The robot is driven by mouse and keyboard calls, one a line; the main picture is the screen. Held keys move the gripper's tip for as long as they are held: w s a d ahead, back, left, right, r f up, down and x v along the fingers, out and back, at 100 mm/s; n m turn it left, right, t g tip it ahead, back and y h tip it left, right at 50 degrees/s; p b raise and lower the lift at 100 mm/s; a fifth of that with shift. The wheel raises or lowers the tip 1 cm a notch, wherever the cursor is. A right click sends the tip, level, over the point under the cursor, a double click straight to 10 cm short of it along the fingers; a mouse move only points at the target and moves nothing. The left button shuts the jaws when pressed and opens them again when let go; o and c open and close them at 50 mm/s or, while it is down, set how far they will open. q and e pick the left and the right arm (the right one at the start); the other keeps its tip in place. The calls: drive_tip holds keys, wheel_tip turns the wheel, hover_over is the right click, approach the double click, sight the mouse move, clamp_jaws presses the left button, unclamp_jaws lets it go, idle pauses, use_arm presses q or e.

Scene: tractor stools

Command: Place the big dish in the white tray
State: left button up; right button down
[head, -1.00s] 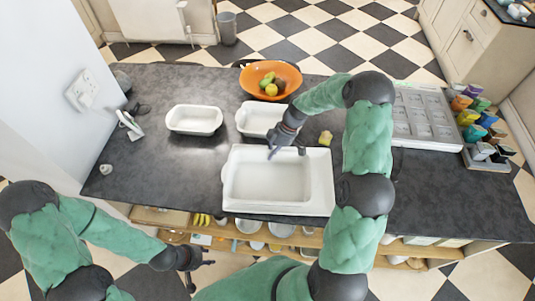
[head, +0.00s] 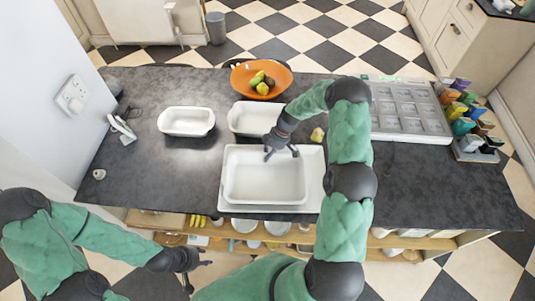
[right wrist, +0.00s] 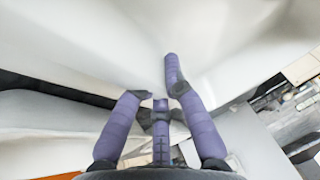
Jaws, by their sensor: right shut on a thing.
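The big dish (head: 264,181) is a deep white rectangular dish. In the head view it lies over the white tray (head: 316,185), with tray showing mostly at its right and along the front. I cannot tell whether it rests fully on the tray. My right gripper (head: 281,154) is shut on the dish's back rim, and its fingers also show against white surfaces in the right wrist view (right wrist: 152,94). My left gripper (head: 204,275) is open and empty, low in front of the counter at the left.
Two smaller white dishes (head: 187,121) (head: 252,118) stand behind on the dark counter (head: 160,165). An orange fruit bowl (head: 282,83) is at the back. A grey compartment tray (head: 408,110) and several coloured packets (head: 462,110) are at the right. The right front counter is clear.

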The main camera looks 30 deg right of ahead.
drive_tip(key=c, duration=1.7)
unclamp_jaws()
drive_tip(key=shift+f, duration=0.15)
drive_tip(key=o, duration=0.4)
drive_tip(key=b+v, duration=0.1)
drive_tip(key=v, duration=1.1)
